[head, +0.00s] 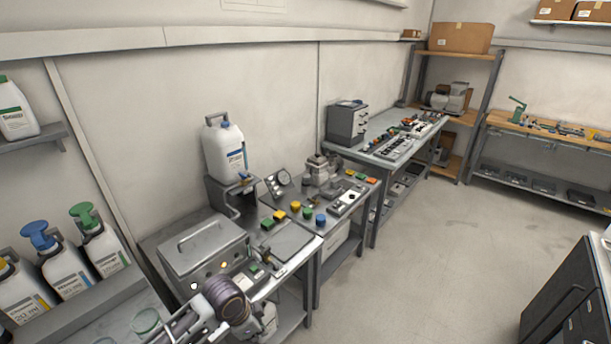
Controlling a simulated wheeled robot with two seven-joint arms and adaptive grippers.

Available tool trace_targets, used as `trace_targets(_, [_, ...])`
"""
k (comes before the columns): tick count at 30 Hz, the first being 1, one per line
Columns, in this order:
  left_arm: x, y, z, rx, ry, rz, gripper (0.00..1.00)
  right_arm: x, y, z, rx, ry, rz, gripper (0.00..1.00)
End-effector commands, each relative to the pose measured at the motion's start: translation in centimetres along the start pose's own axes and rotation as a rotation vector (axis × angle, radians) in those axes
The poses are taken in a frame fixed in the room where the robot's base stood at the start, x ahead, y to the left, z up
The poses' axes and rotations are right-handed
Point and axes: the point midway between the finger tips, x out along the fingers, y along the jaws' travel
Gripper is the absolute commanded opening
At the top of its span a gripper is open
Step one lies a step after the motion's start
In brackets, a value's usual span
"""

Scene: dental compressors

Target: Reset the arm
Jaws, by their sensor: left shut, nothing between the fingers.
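My left gripper (203,318) shows at the bottom of the head view, in front of the near workbench (290,275). It is shut and empty. It is low in the picture, just in front of a grey metal box with a handle on its lid (203,245). Whether it touches anything there is hard to tell. My right gripper is not in view.
A white jug (225,150) stands on a raised stand. Coloured buttons and a gauge (279,181) sit on the bench. Bottles (68,265) stand on a shelf at left. A dark cabinet (570,300) is at lower right. The floor (440,260) between is clear.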

Motion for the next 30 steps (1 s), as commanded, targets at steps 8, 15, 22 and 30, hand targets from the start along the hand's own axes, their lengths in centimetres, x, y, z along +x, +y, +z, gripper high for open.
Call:
trace_targets(8, [-0.9,2.8,-0.7,-0.127,0.059,-0.024,0.00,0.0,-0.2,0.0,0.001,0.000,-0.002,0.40])
trace_targets(15, [-1.9,4.2,-0.1,-0.263,0.091,-0.053,0.00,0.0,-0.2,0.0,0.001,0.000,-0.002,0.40])
trace_targets(22, [-3.1,5.0,1.5,-0.412,0.106,-0.089,0.00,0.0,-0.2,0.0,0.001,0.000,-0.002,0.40])
trace_targets(30, [-4.6,5.7,4.8,-0.605,0.096,-0.141,0.00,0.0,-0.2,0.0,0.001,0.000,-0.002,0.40])
